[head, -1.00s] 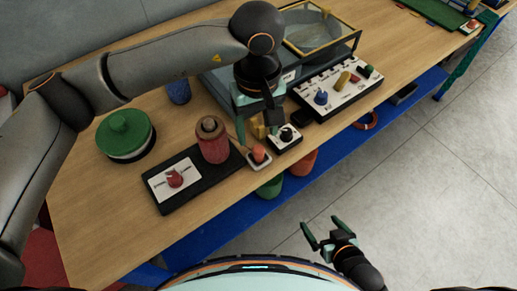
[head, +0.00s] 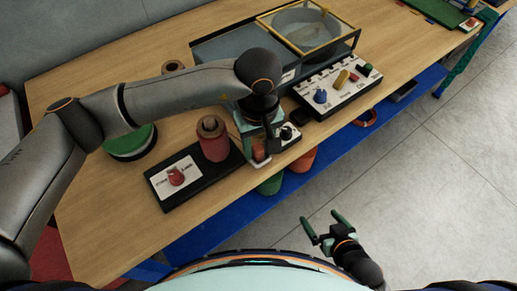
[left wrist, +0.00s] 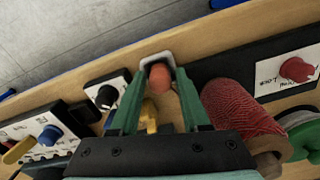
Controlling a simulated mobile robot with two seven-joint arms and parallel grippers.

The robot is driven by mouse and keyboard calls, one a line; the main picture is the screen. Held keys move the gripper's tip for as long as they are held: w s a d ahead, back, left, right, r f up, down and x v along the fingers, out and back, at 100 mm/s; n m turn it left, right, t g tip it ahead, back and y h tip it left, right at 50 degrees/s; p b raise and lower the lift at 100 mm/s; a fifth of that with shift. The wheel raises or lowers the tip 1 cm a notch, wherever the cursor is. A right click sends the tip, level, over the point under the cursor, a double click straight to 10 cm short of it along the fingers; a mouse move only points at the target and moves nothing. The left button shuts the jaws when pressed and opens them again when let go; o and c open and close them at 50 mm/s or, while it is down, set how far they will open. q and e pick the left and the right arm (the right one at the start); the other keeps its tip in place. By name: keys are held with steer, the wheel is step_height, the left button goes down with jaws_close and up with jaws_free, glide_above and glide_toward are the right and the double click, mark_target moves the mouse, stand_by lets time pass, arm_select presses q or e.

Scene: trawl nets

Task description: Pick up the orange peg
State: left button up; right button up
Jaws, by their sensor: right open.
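The orange peg (left wrist: 160,78) stands in a small pale square holder (left wrist: 148,61) near the table's front edge. In the head view, the peg (head: 258,154) is partly hidden by my left gripper (head: 259,146). In the left wrist view, my left gripper (left wrist: 158,75) is open, with one green finger on each side of the peg. Gaps show between the peg and both fingers. I cannot tell how far the fingertips are above the holder. My right gripper (head: 326,224) is open and empty in front of the table, over the floor.
A black knob on a white plate (head: 287,135) is close right. Beyond are a switch panel (head: 338,87) and a glass-sided tank (head: 305,25).

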mark_target(260, 148)
arm_select(q)
jaws_close()
stand_by(0.4)
steer(key=shift+r, duration=0.55)
step_height(260, 148, up, 2)
steer(key=shift+s+d+r+b, duration=0.1)
steer(key=shift+r+b, duration=0.15)
steer(key=shift+b, duration=0.3)
steer(key=s+d+r+b, duration=0.1)
steer(key=s+d+r, duration=0.3)
steer(key=s+r, duration=0.5)
steer(key=s, duration=0.4)
steer(key=shift+d+r+b, duration=0.15)
steer(key=shift+r+b, duration=0.05)
steer(key=shift+b, duration=0.1)
